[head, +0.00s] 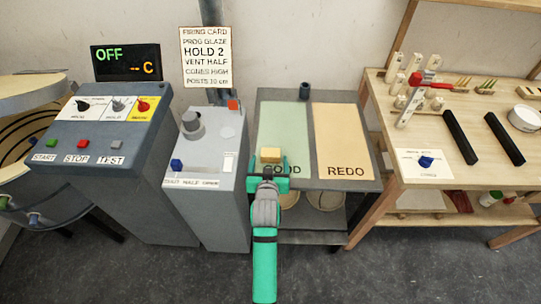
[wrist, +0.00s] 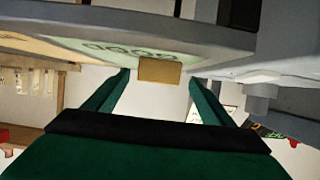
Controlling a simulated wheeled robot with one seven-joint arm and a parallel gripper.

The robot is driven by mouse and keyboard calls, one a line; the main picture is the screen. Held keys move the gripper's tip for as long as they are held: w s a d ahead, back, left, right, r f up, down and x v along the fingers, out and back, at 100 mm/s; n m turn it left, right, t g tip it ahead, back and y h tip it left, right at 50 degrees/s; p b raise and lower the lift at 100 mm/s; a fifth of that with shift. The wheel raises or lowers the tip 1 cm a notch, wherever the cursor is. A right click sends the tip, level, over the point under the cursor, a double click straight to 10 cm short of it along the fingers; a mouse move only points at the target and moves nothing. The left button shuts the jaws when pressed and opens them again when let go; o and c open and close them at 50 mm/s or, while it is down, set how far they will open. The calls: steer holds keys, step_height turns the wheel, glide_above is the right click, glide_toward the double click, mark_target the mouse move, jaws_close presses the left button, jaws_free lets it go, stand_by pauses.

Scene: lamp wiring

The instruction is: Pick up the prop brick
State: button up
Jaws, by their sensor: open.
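The prop brick, a small yellow-tan block (head: 271,154), sits on the green GOOD mat (head: 285,117) near its front edge. My green gripper (head: 268,166) is right in front of it and covers part of the word GOOD. In the wrist view the brick (wrist: 160,71) shows midway between the two fingertips (wrist: 159,77), with a gap on each side. The gripper is open and empty. I cannot tell whether the tips reach past the brick's near face.
An orange REDO mat (head: 341,140) lies to the right on the same grey cart top. A grey box with knobs (head: 207,145) stands close on the left, a wooden bench (head: 455,170) on the right.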

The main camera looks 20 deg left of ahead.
mark_target(270, 157)
steer(key=x, duration=0.5)
steer(key=shift+w+d+r, duration=0.1)
steer(key=shift+w+r, duration=0.05)
steer(key=shift+r, duration=0.15)
steer(key=shift+c, duration=0.4)
steer(key=c, duration=1.1)
